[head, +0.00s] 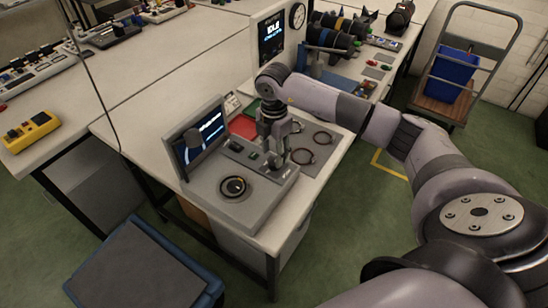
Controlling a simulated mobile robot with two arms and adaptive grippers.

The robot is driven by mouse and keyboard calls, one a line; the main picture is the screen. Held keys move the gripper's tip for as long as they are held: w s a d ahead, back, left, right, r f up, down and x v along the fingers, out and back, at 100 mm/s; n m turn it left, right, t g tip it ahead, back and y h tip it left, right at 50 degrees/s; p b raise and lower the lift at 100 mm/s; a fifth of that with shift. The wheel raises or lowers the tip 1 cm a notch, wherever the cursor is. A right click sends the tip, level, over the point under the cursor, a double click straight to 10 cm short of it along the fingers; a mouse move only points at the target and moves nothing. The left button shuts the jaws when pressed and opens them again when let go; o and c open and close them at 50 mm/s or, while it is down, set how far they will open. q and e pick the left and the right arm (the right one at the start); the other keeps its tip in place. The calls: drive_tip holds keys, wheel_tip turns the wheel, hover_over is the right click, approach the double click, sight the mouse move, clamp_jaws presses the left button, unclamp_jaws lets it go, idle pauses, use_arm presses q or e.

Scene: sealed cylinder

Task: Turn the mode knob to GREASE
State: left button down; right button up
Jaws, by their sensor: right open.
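A grey console (215,205) with a tilted screen stands on the near end of the white workbench. A round black knob (233,187) with a light ring sits on its front top face. Its markings are too small to read, and I cannot tell whether it is the mode knob. My right gripper (276,160) points down over the console's right rear part, beside a small green button (253,155). It is open, with nothing visible between its fingers, and is apart from the round knob. My left gripper is out of view.
Two dark rings (302,156) lie right of the gripper, near a red tray (243,126). A yellow control box (31,131) stands on the left bench.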

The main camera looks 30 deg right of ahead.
sight(274, 162)
wheel_tip(274, 162, up, 9)
drive_tip(key=shift+f, duration=0.2)
idle(0.6)
